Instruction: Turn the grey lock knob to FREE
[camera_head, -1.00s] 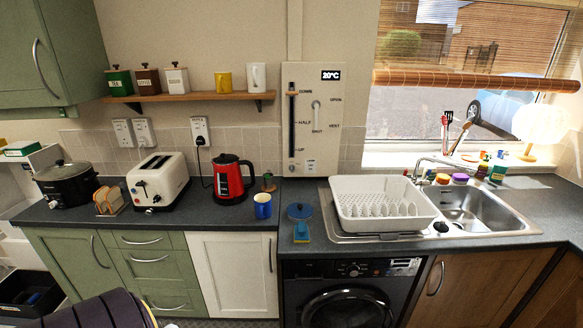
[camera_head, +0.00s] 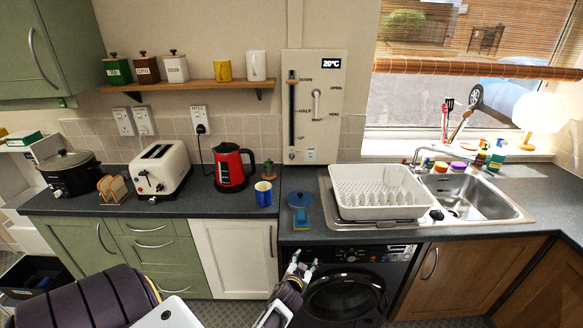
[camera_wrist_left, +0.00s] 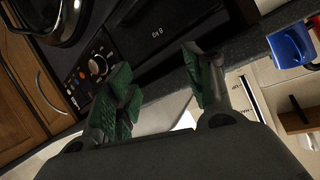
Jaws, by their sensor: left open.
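A pale wall panel (camera_head: 333,138) carries a "20°C" display, a slotted slider marked DOWN, HALF and UP, and a light lever (camera_head: 316,103) hanging downward beside OPEN and VENT. A small grey knob-like part (camera_head: 292,155) sits at the panel's bottom left, beside a small white label; its setting is too small to read. My left gripper (camera_head: 304,262) is open and empty, low in front of the washing machine and well below the panel. Its spread green-padded fingers show in the left wrist view (camera_wrist_left: 160,82). My right gripper is not in view.
The dark counter (camera_head: 345,237) lies between my gripper and the panel. A red kettle (camera_head: 230,168) is left; the washing machine (camera_head: 345,295) is below.

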